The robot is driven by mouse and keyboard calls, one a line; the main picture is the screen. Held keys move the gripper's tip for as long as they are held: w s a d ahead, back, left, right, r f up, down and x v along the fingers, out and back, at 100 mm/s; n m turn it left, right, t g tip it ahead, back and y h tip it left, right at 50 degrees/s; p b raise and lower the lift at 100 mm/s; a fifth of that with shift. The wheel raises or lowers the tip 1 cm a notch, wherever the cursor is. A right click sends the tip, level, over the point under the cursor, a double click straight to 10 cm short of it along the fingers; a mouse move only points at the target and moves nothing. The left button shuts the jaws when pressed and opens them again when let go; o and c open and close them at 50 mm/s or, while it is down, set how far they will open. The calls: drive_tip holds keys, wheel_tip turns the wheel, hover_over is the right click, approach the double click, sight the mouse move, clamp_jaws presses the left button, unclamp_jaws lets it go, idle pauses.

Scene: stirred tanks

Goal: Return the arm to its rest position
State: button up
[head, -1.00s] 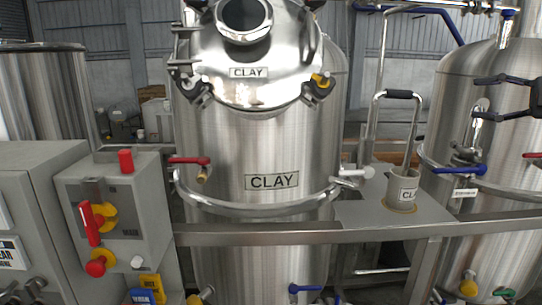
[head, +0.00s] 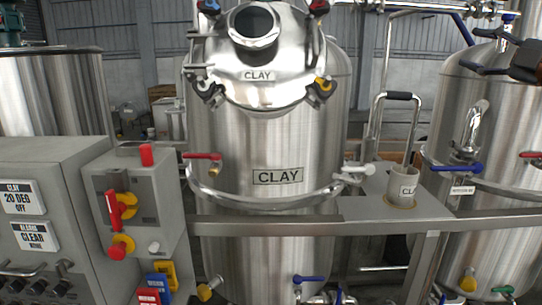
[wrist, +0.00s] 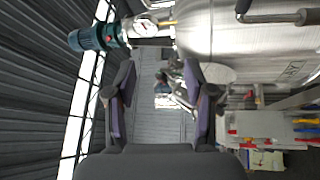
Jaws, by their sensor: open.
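My gripper (head: 468,50) shows at the upper right edge of the head view, in front of the right-hand steel tank. Its dark fingers are apart. In the wrist view, my gripper (wrist: 161,92) has both fingers spread with nothing between them. The view there is turned sideways, with corrugated wall and ceiling beyond the fingers. Most of my arm is out of the head view.
The steel tank labelled CLAY (head: 265,145) stands in the middle behind a metal rail (head: 260,227). A grey control box (head: 128,205) with red handles is at left. A holder (head: 402,185) with a looped handle stands on the ledge. The right tank (head: 450,120) is near my gripper.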

drive_tip(key=w+d+r+m+t+h+p, duration=0.2)
drive_tip(key=w+r+m+t+h, duration=0.3)
drive_tip(key=m+h, duration=0.55)
drive_tip(key=s+a+f+m+g+h+p, duration=0.1)
drive_tip(key=s+a+f+m+g, duration=0.2)
drive_tip(key=f, duration=0.7)
drive_tip(key=s+a+f+m+g+h+p, duration=0.1)
drive_tip(key=s+a+f+m+g+h, duration=0.1)
drive_tip(key=f+m+g, duration=0.6)
drive_tip(key=s+a+f+m+g+h+p, duration=0.1)
drive_tip(key=s+a+f+m+g, duration=0.15)
drive_tip(key=f, duration=0.95)
drive_tip(key=s+a+f+n+g+y, duration=0.1)
drive_tip(key=s+a+f+g+y, duration=0.3)
drive_tip(key=s+a+f, duration=0.8)
drive_tip(key=s+a+f+g, duration=0.2)
drive_tip(key=s+a, duration=0.1)
drive_tip(key=s, duration=0.3)
drive_tip(key=s+a+f+n+g+y+p, duration=0.1)
drive_tip(key=s+a+f+g, duration=0.2)
drive_tip(key=s, duration=0.4)
drive_tip(key=s+a+f+g+y, duration=0.1)
drive_tip(key=s+a+f+g, duration=0.1)
drive_tip(key=s+a, duration=0.3)
drive_tip(key=shift+s+f+n+g+p, duration=0.3)
drive_tip(key=shift+s+f+n+g, duration=0.1)
drive_tip(key=shift+s+f, duration=0.45)
